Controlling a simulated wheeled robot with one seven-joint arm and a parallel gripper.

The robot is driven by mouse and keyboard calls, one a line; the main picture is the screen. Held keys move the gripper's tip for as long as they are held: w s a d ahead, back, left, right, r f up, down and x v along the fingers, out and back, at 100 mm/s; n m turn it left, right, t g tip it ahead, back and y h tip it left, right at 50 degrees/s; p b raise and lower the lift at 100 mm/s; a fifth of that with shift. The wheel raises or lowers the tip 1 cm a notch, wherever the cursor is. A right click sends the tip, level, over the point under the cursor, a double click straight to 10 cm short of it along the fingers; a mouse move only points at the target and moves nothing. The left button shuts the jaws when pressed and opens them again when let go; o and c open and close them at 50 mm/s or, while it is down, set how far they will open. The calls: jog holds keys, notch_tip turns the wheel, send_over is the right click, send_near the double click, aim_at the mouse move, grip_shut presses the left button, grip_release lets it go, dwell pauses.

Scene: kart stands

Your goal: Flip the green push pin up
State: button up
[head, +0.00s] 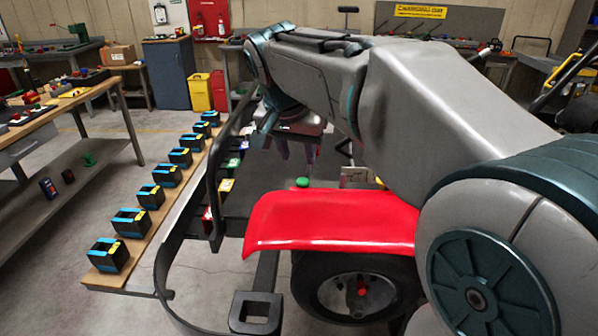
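A small green rounded piece (302,182), which looks like the green push pin, shows just behind the top edge of the red fender (335,222). Its lower part is hidden or too small to make out, so I cannot tell how it is tilted. My gripper (296,150) hangs beneath the wrist, pointing down, above and slightly behind the green piece in the picture. Its fingers look spread with a gap between them, and nothing shows in the gap. The gripper appears apart from the green piece.
A black kart frame with a bumper bar (215,185) surrounds the dark floor panel. A wheel (360,288) sits under the fender. A wooden board (150,225) with several black and blue boxes lies left.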

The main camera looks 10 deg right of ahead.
aim_at(303, 180)
jog(key=x, duration=0.8)
